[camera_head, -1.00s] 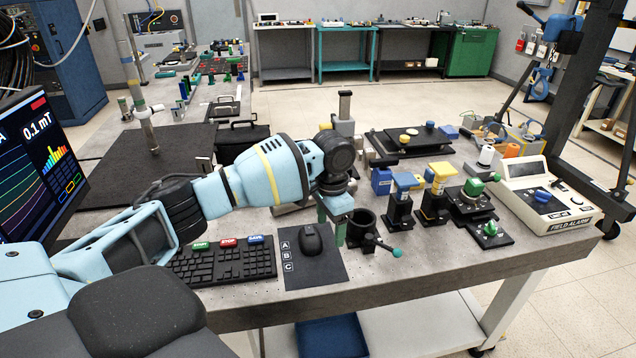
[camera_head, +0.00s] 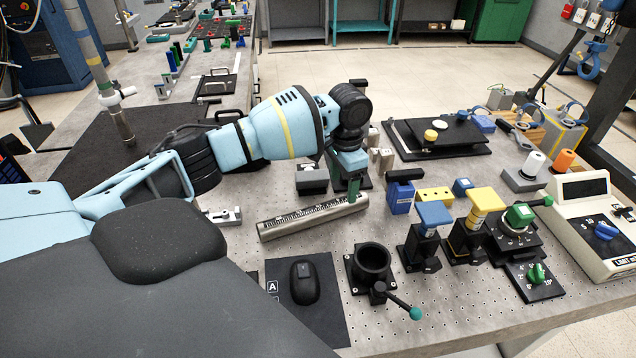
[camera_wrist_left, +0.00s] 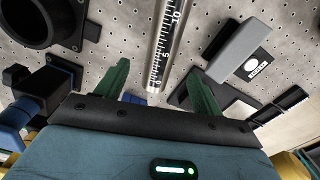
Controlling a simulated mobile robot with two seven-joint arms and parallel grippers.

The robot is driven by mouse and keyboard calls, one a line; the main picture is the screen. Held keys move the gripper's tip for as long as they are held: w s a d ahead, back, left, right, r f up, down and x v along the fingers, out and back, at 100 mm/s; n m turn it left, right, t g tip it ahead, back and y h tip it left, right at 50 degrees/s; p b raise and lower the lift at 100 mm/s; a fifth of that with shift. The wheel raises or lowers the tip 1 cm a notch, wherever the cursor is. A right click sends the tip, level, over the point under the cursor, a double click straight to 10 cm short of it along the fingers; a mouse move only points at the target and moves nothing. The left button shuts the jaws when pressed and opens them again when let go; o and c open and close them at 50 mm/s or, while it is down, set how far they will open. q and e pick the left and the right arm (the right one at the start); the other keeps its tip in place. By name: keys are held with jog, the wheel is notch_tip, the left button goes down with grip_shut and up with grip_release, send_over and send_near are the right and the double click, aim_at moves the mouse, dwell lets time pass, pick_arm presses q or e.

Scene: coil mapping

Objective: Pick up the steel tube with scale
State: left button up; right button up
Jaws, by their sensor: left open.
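The steel tube with scale (camera_head: 305,217) lies on the perforated tabletop, a silvery cylinder with dark graduations, slanting from lower left to upper right. My left gripper (camera_head: 353,188) is over its right end, with green fingers pointing down. In the left wrist view the tube (camera_wrist_left: 168,42) runs away from the gripper, its zero end near the gap between the two fingers. These fingers of the left gripper (camera_wrist_left: 160,84) are apart, one on each side of the tube's line, and hold nothing. Whether they touch the tube cannot be told. My right gripper is not in view.
A black cup-shaped holder (camera_head: 371,262) with a green-knobbed lever stands in front of the gripper. A mouse (camera_head: 304,283) lies on a dark pad. Blue and yellow-topped mounts (camera_head: 434,214) stand to the right. A small grey block (camera_head: 311,178) is behind the tube.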

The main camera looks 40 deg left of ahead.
aim_at(340, 200)
pick_arm(q)
jog(key=shift+r, duration=0.1)
jog(key=shift+s+f, duration=0.1)
jog(key=shift+f, duration=0.2)
jog(key=shift+a+f, duration=0.2)
jog(key=shift+f, duration=3.4)
jog(key=shift+c, duration=0.5)
jog(key=shift+r, duration=0.1)
grip_shut()
